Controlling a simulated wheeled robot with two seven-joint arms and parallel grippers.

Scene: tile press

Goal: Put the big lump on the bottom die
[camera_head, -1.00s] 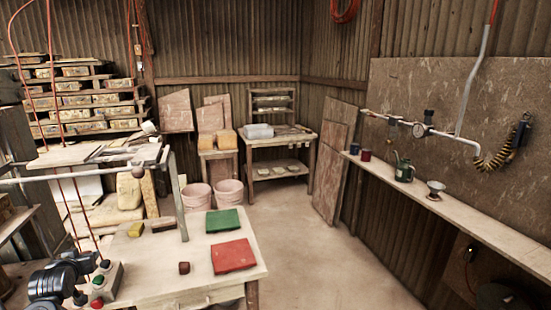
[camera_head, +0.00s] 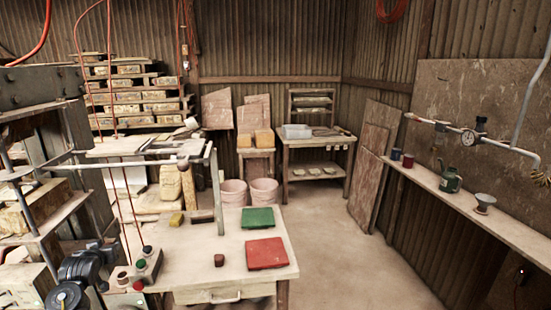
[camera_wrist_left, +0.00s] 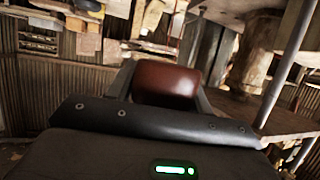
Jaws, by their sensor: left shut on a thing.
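A reddish-brown lump (camera_wrist_left: 166,84) sits between the fingers of my left gripper (camera_wrist_left: 165,90) in the left wrist view. The gripper is shut on it. In the head view only a dark part of my left arm shows at the lower left, and I cannot make out the fingers or the held lump there. A small dark brown lump (camera_head: 219,260) lies on the table, left of the red slab. Press-like machinery (camera_head: 40,90) stands at the far left of the head view. I cannot pick out the bottom die for sure. My right gripper is not in view.
A metal rod (camera_wrist_left: 288,62) stands at right in the wrist view.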

